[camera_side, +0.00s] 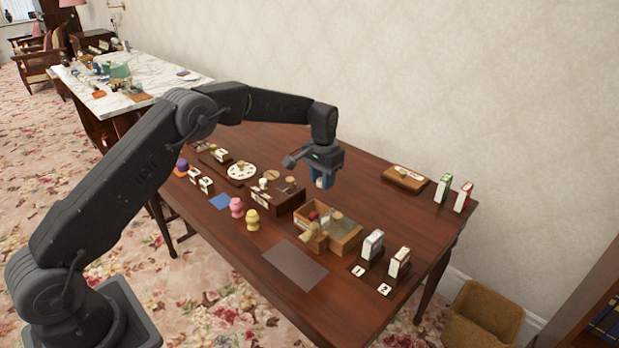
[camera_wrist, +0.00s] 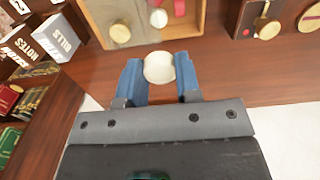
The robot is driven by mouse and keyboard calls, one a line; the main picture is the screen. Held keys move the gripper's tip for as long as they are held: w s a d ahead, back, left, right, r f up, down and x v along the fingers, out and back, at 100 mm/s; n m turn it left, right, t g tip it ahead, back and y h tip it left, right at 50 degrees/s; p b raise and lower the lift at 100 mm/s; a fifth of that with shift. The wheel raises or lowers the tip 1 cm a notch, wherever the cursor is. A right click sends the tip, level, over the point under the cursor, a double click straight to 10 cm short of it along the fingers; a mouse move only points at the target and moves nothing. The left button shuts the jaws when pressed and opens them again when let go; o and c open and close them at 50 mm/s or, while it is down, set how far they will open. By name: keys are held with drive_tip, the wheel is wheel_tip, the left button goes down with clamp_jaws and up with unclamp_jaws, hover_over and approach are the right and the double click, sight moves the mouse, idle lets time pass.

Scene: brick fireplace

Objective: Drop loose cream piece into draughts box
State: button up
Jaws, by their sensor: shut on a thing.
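My gripper (camera_side: 322,182) hangs above the table with its blue fingers shut on a round cream piece (camera_wrist: 159,67). The piece shows between the fingertips in the wrist view and as a small pale spot in the side view (camera_side: 320,184). An open wooden box (camera_side: 350,243) with two compartments, apparently the draughts box, stands below and nearer the front. In the wrist view this box (camera_wrist: 200,16) lies past the fingertips. One compartment shows a red thing and a small cream piece (camera_wrist: 158,17); the other has a grey-green surface with a brass knob (camera_wrist: 119,32).
A dark box (camera_side: 277,197) with round things on top stands left of the wooden box. White upright boxes (camera_side: 372,245) stand to its right. Table between my gripper and the wall is mostly clear.

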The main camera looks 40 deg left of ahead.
drive_tip(key=shift+f, duration=2.75)
drive_tip(key=o, duration=1)
drive_tip(key=shift+c, duration=0.2)
wheel_tip(320, 180, up, 13)
drive_tip(key=shift+f, duration=0.2)
drive_tip(key=shift+r, duration=0.65)
